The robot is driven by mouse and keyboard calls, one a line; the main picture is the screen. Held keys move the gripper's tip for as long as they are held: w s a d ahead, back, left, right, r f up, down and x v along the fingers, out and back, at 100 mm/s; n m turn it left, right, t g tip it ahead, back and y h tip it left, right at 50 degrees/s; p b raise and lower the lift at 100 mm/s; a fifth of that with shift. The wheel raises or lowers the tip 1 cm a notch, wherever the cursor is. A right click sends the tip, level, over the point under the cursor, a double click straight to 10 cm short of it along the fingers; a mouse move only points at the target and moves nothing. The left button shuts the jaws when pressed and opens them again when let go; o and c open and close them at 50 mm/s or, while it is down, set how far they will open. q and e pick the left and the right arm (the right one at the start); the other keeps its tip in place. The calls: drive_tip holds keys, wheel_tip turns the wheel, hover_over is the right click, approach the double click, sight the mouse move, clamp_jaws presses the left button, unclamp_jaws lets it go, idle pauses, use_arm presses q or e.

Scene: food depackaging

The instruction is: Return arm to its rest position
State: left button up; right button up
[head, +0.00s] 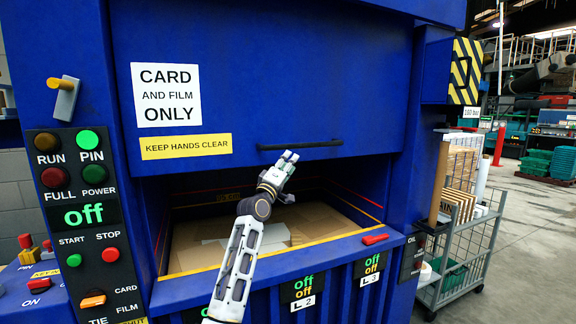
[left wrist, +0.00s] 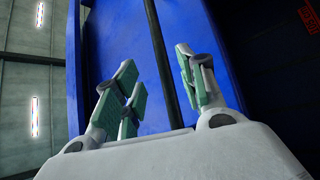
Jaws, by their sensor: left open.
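My left gripper (head: 290,158) is in front of the blue baler (head: 270,60), just below the black handle bar (head: 300,145) on its raised door. In the head view I cannot tell whether it touches the bar. In the left wrist view its green-padded fingers (left wrist: 160,90) are spread apart with nothing between them. Blue panels of the machine and a dark bar show behind the fingers. My left arm reaches up in front of the open chamber. My right gripper does not show.
Flat cardboard (head: 310,222) lies inside the open chamber. A control panel (head: 80,215) with buttons is at the left. A red lever (head: 375,239) sits on the front ledge. A wire cart (head: 465,255) with boards stands to the right, with open floor beyond it.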

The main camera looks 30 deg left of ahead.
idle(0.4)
